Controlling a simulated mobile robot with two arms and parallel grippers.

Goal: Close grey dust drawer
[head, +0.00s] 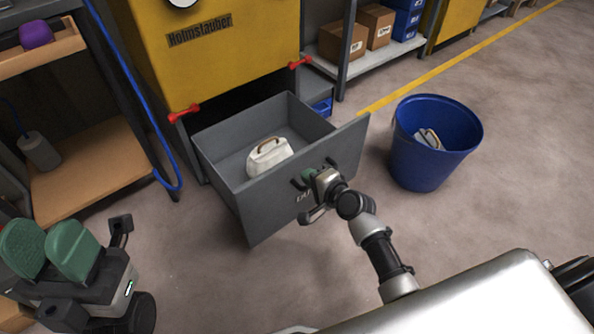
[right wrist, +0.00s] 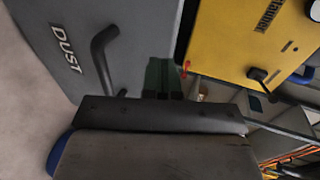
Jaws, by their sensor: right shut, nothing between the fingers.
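The grey dust drawer (head: 228,193) is pulled out of the yellow machine (head: 225,50). A white bag-like item with a brown handle (head: 268,156) lies in it. My right gripper (head: 308,178) is shut and empty at the drawer's front panel, by the dark handle. The right wrist view shows its green fingers (right wrist: 163,78) together, close to the front panel, with the bar handle (right wrist: 103,60) and "DUST" lettering to their left. Whether the fingers touch the panel is unclear. My left gripper (head: 48,250), with green pads, is at the lower left, away from the drawer.
A blue bin (head: 432,165) with a whitish item inside stands right of the drawer. Red-ended fittings (head: 184,112) flank the drawer opening. A wooden-topped bench (head: 90,165) stands at left and a shelf with boxes (head: 375,55) behind. The floor in front is clear.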

